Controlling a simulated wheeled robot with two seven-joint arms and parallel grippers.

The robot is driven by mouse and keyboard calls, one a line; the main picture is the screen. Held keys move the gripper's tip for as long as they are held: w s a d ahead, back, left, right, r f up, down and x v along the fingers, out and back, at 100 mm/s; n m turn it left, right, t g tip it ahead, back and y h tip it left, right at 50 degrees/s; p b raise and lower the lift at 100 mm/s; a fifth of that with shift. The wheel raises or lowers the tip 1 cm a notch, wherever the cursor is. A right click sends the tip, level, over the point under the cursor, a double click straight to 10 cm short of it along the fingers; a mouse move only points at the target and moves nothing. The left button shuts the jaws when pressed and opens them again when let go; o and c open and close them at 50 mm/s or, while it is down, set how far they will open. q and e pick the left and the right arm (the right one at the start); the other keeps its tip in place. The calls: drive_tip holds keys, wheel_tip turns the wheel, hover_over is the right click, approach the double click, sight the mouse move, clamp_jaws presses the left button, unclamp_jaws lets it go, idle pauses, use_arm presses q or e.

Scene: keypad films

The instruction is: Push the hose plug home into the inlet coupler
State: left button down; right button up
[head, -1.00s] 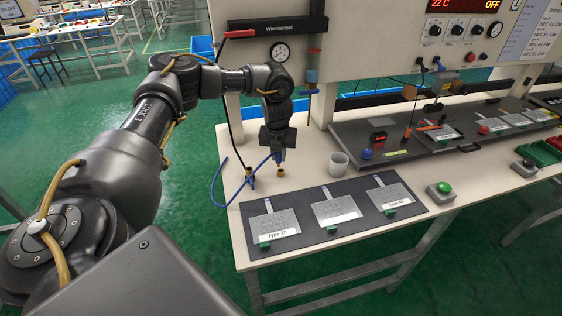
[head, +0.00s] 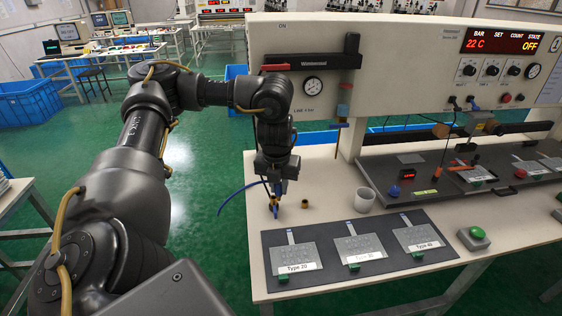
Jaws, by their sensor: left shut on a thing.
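My left gripper (head: 276,187) points down at the left end of the bench, shut on the hose plug, which is mostly hidden by the fingers. A blue hose (head: 236,191) curves out from the gripper to the left. A brass coupler (head: 273,204) stands on the bench right below the fingertips, partly covered. I cannot tell whether the plug touches it or is in it. A second brass coupler (head: 305,203) stands apart, to the right of the gripper. Which of the two is the inlet coupler I cannot read. My right gripper is not in view.
A pale cup (head: 364,199) stands right of the couplers. A dark mat (head: 335,270) with several keypad films lies in front. A green button box (head: 473,238) is to its right. The grey machine panel (head: 425,55) with a gauge rises behind.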

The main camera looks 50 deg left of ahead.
use_arm(q)
drive_tip(key=w+a+p, duration=0.1)
drive_tip(key=w+a, duration=0.4)
drive_tip(key=a, duration=0.3)
idle(0.4)
drive_tip(key=shift+f, duration=0.15)
drive_tip(key=shift+f+b, duration=1.05)
drive_tip(key=shift+f, duration=1.85)
drive_tip(key=shift+p, duration=0.95)
drive_tip(key=shift+d+f+b, duration=0.1)
drive_tip(key=shift+f+b, duration=0.65)
drive_tip(key=shift+f, duration=1)
